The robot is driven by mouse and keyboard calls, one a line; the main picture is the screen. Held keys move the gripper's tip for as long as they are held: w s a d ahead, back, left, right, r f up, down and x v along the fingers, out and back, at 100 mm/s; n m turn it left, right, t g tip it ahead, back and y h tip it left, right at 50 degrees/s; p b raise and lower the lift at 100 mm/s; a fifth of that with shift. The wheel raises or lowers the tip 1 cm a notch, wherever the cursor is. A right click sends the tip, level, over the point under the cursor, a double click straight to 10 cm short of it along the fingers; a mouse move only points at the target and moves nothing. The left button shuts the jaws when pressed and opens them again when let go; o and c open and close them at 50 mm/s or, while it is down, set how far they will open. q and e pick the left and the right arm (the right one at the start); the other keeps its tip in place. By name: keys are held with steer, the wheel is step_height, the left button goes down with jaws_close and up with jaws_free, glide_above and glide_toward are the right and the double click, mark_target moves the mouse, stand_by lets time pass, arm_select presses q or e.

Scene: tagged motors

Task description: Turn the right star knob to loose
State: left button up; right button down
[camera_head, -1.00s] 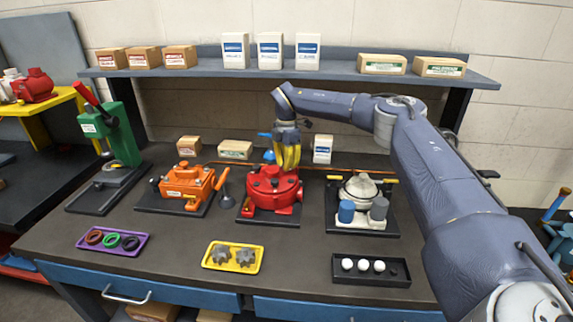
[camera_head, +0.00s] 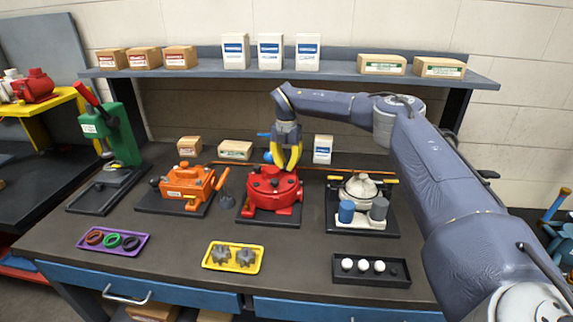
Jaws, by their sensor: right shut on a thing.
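The red motor housing (camera_head: 273,196) sits on a dark base plate in the middle of the bench, with several dark knobs on its top. My right gripper (camera_head: 287,167), with yellow fingers, points down at the right rear of the housing's top. It is shut on the right star knob, which is mostly hidden between the fingertips. My left gripper is not in view.
An orange unit (camera_head: 187,187) stands to the left and a pale unit with blue and grey cylinders (camera_head: 361,193) to the right. A purple tray (camera_head: 84,244), a yellow tray (camera_head: 207,262) and a black tray (camera_head: 371,279) lie in front. A shelf (camera_head: 200,73) spans the back.

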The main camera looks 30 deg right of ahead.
mark_target(287, 164)
steer(key=shift+w+d, duration=0.1)
steer(key=shift+d, duration=0.2)
steer(key=c, duration=1.5)
jaws_free()
steer(key=shift+f, duration=0.1)
steer(key=o, duration=0.3)
steer(key=shift+a, duration=0.15)
steer(key=shift+o, duration=0.2)
step_height(287, 164, up, 12)
